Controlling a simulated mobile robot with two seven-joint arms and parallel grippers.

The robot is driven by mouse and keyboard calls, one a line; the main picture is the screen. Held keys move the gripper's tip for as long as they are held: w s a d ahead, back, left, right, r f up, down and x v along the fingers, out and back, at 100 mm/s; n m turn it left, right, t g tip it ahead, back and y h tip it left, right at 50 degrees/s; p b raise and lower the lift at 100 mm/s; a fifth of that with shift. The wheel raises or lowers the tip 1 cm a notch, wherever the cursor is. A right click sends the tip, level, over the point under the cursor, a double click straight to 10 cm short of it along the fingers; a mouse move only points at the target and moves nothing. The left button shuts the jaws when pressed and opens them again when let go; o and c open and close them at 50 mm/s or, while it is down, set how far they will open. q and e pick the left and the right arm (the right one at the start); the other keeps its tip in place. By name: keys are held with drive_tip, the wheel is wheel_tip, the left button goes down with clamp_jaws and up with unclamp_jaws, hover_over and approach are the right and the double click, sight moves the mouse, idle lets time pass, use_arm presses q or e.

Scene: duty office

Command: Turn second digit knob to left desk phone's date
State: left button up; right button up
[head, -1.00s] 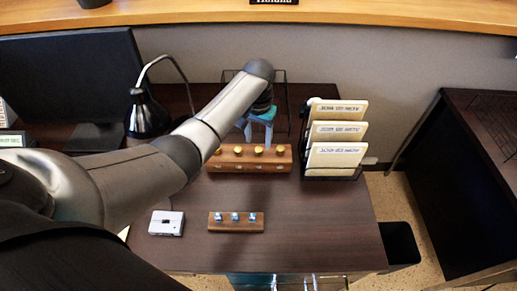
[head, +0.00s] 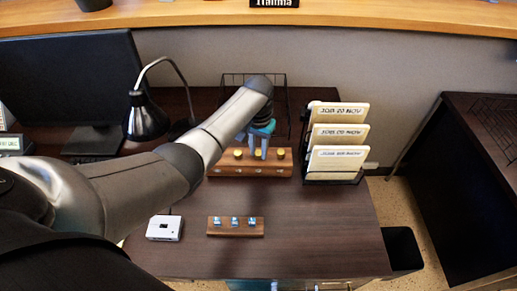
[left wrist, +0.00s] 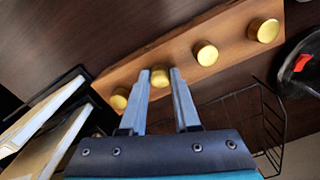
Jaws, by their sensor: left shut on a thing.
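A wooden block (head: 222,171) with a row of brass knobs stands on the desk. It crosses the left wrist view (left wrist: 232,24) at a slant. My left gripper (head: 257,156) is shut on a brass knob (left wrist: 160,76), the second from the card-rack end. Its two fingers stand on either side of this knob in the left wrist view. The other knobs, such as the neighbouring brass knob (left wrist: 206,53), are free. A device with a small greenish display (head: 11,143), possibly a desk phone, is cut off at the left edge; its text is unclear. My right gripper is out of view.
A card rack (head: 333,177) with dated cards stands right of the block. A wire basket (head: 235,79) is behind it, and a black lamp (head: 145,118) is to the left. A smaller block with blue knobs (head: 236,228) and a white box (head: 165,228) lie in front.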

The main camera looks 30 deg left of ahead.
use_arm(q)
clamp_jaws()
drive_tip(key=m+p, duration=0.2)
drive_tip(key=shift+r+m, duration=0.15)
drive_tip(key=shift+m, duration=0.15)
drive_tip(key=m+p, duration=0.1)
drive_tip(key=m, duration=0.1)
drive_tip(key=shift+m, duration=0.4)
drive_tip(key=m+p, duration=0.1)
drive_tip(key=m, duration=0.7)
drive_tip(key=shift+m, duration=0.5)
